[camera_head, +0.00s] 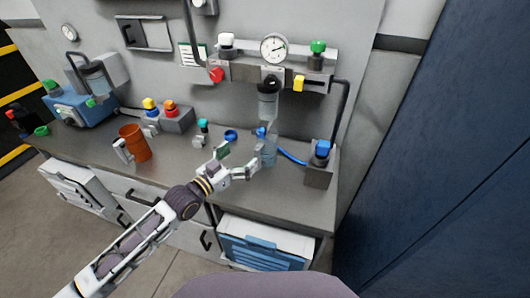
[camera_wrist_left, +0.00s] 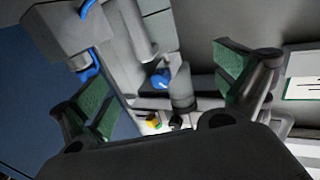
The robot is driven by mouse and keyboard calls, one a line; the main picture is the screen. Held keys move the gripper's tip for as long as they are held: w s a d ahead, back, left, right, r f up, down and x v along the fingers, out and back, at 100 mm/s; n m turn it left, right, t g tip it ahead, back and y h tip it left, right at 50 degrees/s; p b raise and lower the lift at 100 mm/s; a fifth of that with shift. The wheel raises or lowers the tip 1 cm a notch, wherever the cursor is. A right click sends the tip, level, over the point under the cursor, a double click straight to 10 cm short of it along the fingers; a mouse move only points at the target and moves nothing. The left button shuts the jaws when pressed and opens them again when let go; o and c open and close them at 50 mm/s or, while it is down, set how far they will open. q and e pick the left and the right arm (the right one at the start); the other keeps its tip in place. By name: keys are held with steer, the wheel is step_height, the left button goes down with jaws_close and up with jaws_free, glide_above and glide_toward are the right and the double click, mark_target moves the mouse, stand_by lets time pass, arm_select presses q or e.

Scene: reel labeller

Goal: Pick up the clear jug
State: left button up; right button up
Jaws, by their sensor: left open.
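A tall, see-through vessel, which looks like the clear jug (camera_head: 268,150), stands upright on the grey bench below the gauge panel. A dark-topped clear cylinder (camera_head: 268,100) is just above it, and I cannot tell where one ends. My left gripper (camera_head: 243,160) is open just to the left of the vessel, with nothing held. In the left wrist view the two green-padded fingers of my left gripper (camera_wrist_left: 162,88) are wide apart. The clear outline is hard to make out there. My right gripper is not in view.
An orange mug (camera_head: 133,143) stands further left on the bench. A grey block with a blue knob (camera_head: 322,149) and a blue hose (camera_head: 291,157) are close on the right. A panel with a gauge (camera_head: 274,48) hangs above. A blue machine (camera_head: 80,108) is at far left.

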mark_target(260, 142)
arm_select(q)
steer(key=shift+x, duration=3.45)
steer(key=shift+w+d, duration=0.25)
steer(key=shift+p+x, duration=0.35)
steer(key=shift+x, duration=2.25)
steer(key=shift+f, duration=0.2)
steer(key=shift+c, duration=0.5)
